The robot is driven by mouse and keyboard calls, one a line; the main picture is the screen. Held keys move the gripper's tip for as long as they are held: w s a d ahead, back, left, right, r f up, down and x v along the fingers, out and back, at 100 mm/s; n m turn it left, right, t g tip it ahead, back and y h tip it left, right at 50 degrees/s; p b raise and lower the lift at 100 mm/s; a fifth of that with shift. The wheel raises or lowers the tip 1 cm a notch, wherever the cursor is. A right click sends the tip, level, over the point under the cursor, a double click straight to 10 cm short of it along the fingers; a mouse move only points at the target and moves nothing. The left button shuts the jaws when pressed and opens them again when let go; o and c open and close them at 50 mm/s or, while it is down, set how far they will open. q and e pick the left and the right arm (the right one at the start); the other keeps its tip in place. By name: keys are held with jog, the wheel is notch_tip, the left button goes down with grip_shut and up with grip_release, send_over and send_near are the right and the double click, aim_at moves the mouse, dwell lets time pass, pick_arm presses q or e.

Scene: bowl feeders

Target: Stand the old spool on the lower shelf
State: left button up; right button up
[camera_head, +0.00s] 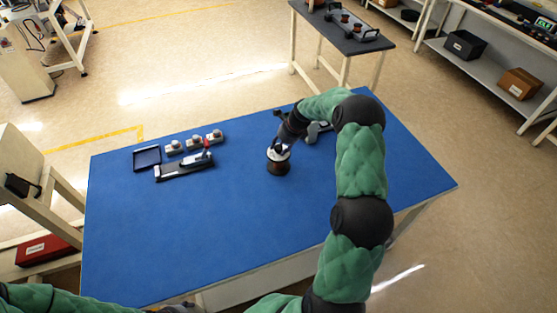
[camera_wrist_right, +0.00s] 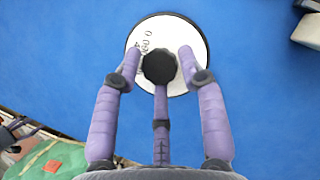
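The old spool (camera_head: 278,165) stands upright on the blue table, with a dark body and a pale top. In the right wrist view its white round top (camera_wrist_right: 180,30) carries dark writing and a black knob (camera_wrist_right: 158,67) at its middle. My right gripper (camera_head: 281,148) is directly over the spool.
On the blue table (camera_head: 200,230), a black tray (camera_head: 147,158), a dark fixture (camera_head: 184,168) and small units (camera_head: 194,142) stand at left. A grey device (camera_head: 316,130) is behind my right arm. Racks stand left, with a red box (camera_head: 46,250), and right, with a dark box (camera_head: 465,44).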

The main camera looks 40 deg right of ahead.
grip_shut()
jog(key=shift+r, duration=0.15)
